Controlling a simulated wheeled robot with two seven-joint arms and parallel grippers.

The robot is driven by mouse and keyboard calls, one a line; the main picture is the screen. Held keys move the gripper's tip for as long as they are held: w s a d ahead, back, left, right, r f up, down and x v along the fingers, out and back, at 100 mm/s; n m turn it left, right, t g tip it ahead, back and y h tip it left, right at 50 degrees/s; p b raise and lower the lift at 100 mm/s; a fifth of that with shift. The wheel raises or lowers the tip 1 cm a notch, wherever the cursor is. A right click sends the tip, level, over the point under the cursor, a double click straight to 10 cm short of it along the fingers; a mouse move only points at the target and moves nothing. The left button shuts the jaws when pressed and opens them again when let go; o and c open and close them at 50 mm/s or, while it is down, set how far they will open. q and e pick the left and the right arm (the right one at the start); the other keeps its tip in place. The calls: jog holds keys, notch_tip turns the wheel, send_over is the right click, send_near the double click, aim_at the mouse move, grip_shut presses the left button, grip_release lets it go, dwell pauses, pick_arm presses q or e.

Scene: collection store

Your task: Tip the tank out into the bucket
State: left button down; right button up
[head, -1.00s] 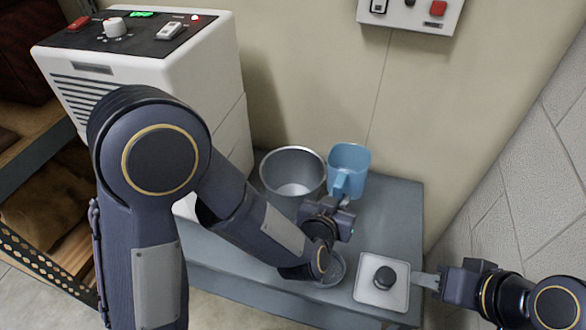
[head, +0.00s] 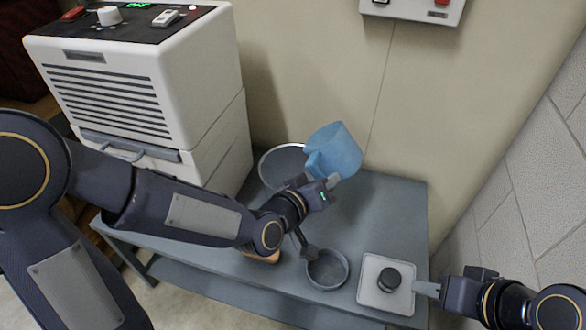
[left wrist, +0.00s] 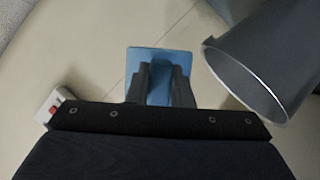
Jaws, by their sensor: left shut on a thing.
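The blue tank (head: 337,152), a jug-shaped container with a handle, is off the bench and tilted beside the right rim of the bucket. My left gripper (head: 326,186) is shut on its handle. In the left wrist view the blue tank (left wrist: 160,54) shows between the fingers (left wrist: 160,82). The grey metal bucket (head: 268,174) stands on the bench against the wall, partly hidden by my arm and the tank. It is at the right in the left wrist view (left wrist: 262,62). The tank's inside is hidden. My right gripper (head: 426,288) is beside a white plate; its opening is unclear.
A white dehumidifier (head: 125,95) stands left of the bucket. On the grey bench (head: 390,215) are a round shallow dish (head: 327,285), a white plate with a black knob (head: 372,298) and a tan item (head: 262,258) partly under my arm. A switch box (head: 412,8) is on the wall.

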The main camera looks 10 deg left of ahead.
pick_arm(q)
jog(key=shift+w+a+f+n+h+b, duration=0.1)
jog(key=shift+f+n+h+b, duration=0.5)
jog(key=shift+n, duration=0.3)
jog(key=shift+a+f+n+t+h+b, duration=0.15)
jog(key=shift+n+t+h+b, duration=0.4)
jog(key=shift+n, duration=0.85)
jog(key=shift+w+a+r+n+h+p, duration=0.15)
jog(key=shift+a+r+n+h+p, duration=0.2)
jog(key=shift+a+p, duration=0.1)
jog(key=shift+a, duration=0.15)
jog(key=shift+w+a+r+n+p, duration=0.15)
jog(key=shift+a+r+n+p, duration=0.05)
jog(key=shift+a+n+p, duration=0.15)
jog(key=shift+a+f+n+b, duration=0.1)
jog(key=shift+a+n+b, duration=0.05)
jog(key=shift+n+b, duration=0.2)
jog(key=shift+w+a+f+n+h+b, duration=0.1)
jog(key=shift+a+f+n+h+b, duration=0.1)
jog(key=shift+n+h+b, duration=0.25)
jog(key=shift+w+a+r+n+t, duration=0.15)
jog(key=shift+a+r+n+t, duration=0.25)
jog(key=shift+n, duration=0.4)
